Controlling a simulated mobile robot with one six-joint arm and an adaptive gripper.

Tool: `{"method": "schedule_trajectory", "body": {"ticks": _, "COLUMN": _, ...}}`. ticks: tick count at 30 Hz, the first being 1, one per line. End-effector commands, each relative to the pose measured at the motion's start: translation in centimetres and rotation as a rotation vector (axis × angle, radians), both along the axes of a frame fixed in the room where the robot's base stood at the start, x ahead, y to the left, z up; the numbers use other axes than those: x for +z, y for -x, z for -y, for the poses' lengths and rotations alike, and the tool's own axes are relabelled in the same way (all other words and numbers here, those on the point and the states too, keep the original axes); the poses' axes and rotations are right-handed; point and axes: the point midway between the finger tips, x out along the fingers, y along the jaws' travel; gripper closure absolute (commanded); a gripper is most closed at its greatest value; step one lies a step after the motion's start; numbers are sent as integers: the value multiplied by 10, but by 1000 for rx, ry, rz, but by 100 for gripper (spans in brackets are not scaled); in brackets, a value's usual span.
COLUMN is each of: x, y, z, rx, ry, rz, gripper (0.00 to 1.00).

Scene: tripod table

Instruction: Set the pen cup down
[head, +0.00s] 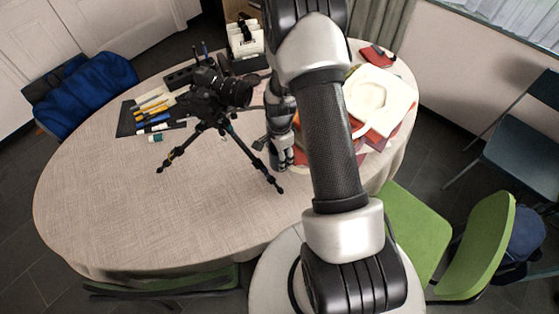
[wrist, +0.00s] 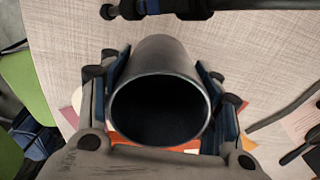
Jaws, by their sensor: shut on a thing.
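The pen cup (wrist: 160,56) is a dark grey cylinder in the wrist view, with its open mouth toward the camera and its dark inside looking empty. My gripper (wrist: 162,80) is shut on it, with blue-padded fingers against both sides. In the head view my gripper (head: 282,152) is over the table right of the tripod, partly behind my arm. I cannot make out the cup there, nor whether its base touches the table (head: 110,215).
A camera on a black tripod (head: 222,128) stands close to the left of my gripper. Pens (head: 152,104) lie on a dark mat at the left. Papers and a white dished piece (head: 378,98) are at the right. The front left tabletop is clear.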

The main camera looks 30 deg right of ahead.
Motion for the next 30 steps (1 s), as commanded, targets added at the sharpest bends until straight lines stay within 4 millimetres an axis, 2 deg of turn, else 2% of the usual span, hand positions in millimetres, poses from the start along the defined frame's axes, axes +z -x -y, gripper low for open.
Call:
{"method": "schedule_trajectory", "body": {"ticks": 7, "x": -37, "y": 0, "z": 0, "rx": 0, "ry": 0, "rz": -1, "gripper": 70}}
{"method": "schedule_trajectory", "body": {"ticks": 19, "x": -42, "y": 0, "z": 0, "rx": 0, "ry": 0, "rz": 0, "gripper": 70}}
{"method": "schedule_trajectory", "body": {"ticks": 20, "x": -41, "y": 0, "z": 0, "rx": 0, "ry": 0, "rz": 0, "gripper": 41}}
{"method": "schedule_trajectory", "body": {"ticks": 28, "x": -40, "y": 0, "z": 0, "rx": 0, "ry": 0, "rz": 0, "gripper": 23}}
{"method": "schedule_trajectory", "body": {"ticks": 30, "x": -40, "y": 0, "z": 0, "rx": 0, "ry": 0, "rz": 0, "gripper": 22}}
